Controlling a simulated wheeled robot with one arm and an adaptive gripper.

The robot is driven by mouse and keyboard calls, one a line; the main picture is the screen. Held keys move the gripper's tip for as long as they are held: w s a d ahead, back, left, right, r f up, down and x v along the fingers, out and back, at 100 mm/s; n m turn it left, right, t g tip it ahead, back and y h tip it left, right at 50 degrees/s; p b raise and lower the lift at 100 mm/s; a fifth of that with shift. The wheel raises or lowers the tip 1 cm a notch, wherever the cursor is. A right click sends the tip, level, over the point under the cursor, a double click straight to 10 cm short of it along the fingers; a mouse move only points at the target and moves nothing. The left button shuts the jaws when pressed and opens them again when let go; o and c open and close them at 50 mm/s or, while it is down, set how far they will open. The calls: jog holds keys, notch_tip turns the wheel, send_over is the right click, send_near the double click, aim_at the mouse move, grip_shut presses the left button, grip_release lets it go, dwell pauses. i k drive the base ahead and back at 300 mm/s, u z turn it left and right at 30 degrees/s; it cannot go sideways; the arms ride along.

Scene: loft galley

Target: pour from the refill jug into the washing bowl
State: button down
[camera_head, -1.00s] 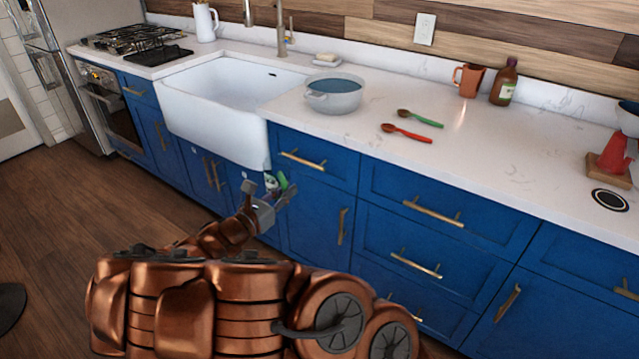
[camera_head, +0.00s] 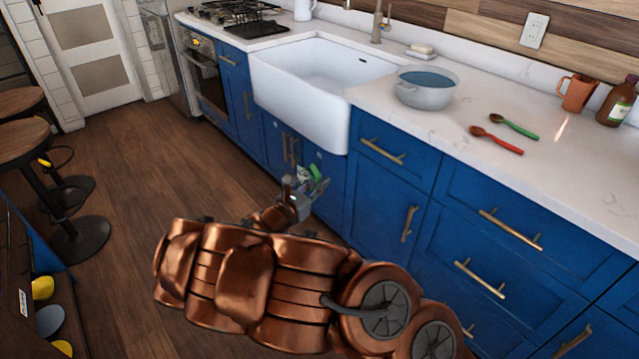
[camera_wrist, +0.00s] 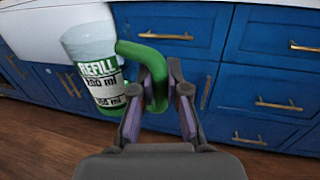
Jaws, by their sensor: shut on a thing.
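In the head view the jug (camera_head: 314,173) is small and partly hidden by my gripper (camera_head: 304,190), in front of the blue cabinets below the sink. The washing bowl (camera_head: 424,97) is a pale, round basin with blue liquid in it, on the counter right of the sink. The jug is apart from the bowl and lower than the counter top.
The white sink (camera_head: 300,95) lies left of the bowl. A red spoon (camera_head: 497,140), a green spoon (camera_head: 515,127), an orange mug (camera_head: 577,92) and a brown bottle (camera_head: 618,102) stand or lie to its right. Stools (camera_head: 25,140) are at far left. Floor between is open.

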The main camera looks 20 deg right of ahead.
aim_at(422, 89)
jog(key=u, duration=0.4)
jog(key=i, duration=1.65)
jog(key=z, duration=0.4)
